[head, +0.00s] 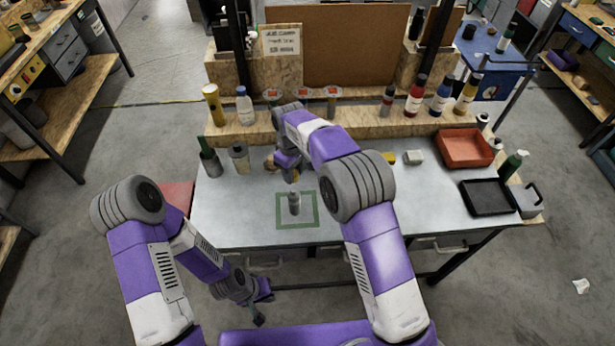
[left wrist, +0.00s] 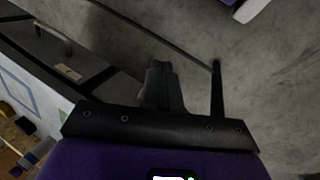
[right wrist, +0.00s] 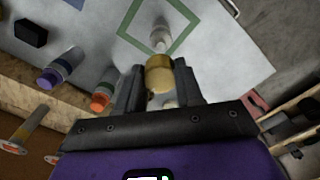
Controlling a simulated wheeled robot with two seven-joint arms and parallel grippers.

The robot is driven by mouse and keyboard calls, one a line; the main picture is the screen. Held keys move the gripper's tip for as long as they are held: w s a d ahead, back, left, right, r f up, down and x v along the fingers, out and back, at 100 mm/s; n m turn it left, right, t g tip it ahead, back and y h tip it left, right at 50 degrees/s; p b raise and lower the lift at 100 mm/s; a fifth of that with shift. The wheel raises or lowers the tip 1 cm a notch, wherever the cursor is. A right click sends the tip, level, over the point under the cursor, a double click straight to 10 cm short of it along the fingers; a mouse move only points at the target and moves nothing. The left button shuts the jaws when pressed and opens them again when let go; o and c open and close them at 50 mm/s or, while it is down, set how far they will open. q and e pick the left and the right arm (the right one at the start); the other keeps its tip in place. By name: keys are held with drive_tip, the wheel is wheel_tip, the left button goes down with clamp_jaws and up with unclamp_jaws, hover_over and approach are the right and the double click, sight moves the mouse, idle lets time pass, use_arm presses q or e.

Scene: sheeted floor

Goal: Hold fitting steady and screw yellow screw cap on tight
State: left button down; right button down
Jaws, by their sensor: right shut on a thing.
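The grey fitting (head: 294,203) stands upright inside the green square outline (head: 280,222) on the table. In the right wrist view the fitting (right wrist: 160,38) shows just beyond the yellow screw cap (right wrist: 158,74). My right gripper (right wrist: 158,84) is shut on the cap between its two fingers. In the head view my right gripper (head: 284,165) is behind the fitting, and I cannot clearly make out the cap there. My left gripper (head: 260,308) hangs low in front of the table, away from the fitting.
Several bottles (head: 414,95) stand on the wooden shelf at the back. A red tray (head: 466,133) and a black tray (head: 463,199) lie at the right. A cup (head: 239,160) stands at the back left. The table's front middle is clear around the green square.

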use_arm(q)
drive_tip(key=c, duration=1.5)
unclamp_jaws()
drive_tip(key=shift+w+d, duration=0.1)
drive_tip(key=o, duration=1)
drive_tip(key=w+d+n+t, duration=0.2)
drive_tip(key=w+d+n, duration=0.1)
drive_tip(key=w+n, duration=0.2)
drive_tip(key=shift+d+n+t, duration=0.2)
drive_tip(key=shift+n+t, duration=0.2)
drive_tip(key=shift+n, duration=0.1)
drive_tip(key=n+t+y, duration=0.2)
drive_tip(key=n+t, duration=0.8)
drive_tip(key=n, duration=1.6)
approach(295, 196)
wheel_tip(295, 196, down, 3)
drive_tip(key=shift+m, duration=0.3)
drive_tip(key=x, duration=1.2)
drive_tip(key=shift+w+a, duration=0.2)
drive_tip(key=shift+a, duration=0.05)
drive_tip(key=c, duration=1.2)
